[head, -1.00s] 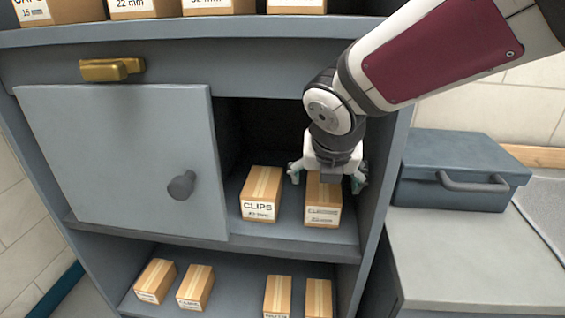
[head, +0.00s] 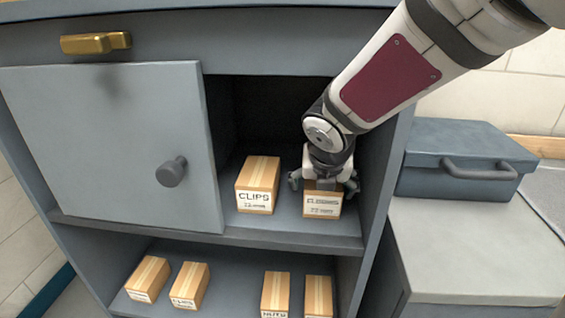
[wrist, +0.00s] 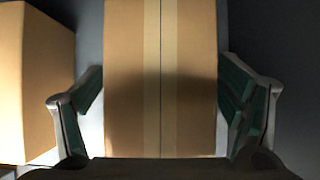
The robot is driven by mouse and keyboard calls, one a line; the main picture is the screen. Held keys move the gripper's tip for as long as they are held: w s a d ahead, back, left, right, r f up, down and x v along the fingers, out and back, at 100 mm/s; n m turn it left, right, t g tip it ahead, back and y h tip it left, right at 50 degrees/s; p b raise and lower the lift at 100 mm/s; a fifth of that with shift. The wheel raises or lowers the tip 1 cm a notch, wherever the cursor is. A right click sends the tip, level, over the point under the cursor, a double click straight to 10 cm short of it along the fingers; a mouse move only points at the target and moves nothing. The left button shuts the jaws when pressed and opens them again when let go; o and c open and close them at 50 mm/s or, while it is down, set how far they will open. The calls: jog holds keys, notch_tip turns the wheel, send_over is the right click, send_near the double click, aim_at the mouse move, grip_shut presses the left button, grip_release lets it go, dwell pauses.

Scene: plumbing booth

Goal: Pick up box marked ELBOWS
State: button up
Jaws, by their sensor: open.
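The box marked ELBOWS (head: 322,206) is a tan carton with a lighter tape strip and a white label on its front. It stands on the cabinet's middle shelf at the right, and its label is small and blurred. My gripper (head: 323,184) is open, low over the box's top, with one finger at its left and one at its right. In the wrist view the box (wrist: 160,80) lies between the two spread fingers of my gripper (wrist: 163,110), with a narrow gap visible on each side. The gripper hides most of the box's top in the head view.
The CLIPS box (head: 258,184) stands just left of the gripper. A grey door with a knob (head: 171,172) covers the left of the shelf, and the cabinet's side wall is close at right. Several boxes (head: 190,285) stand below. A blue-grey toolbox (head: 465,160) sits at right.

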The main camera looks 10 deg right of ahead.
jog(key=shift+c, duration=0.6)
jog(key=c, duration=1.3)
jog(key=shift+c, duration=0.4)
jog(key=shift+r+p, duration=0.35)
jog(key=shift+p, duration=0.05)
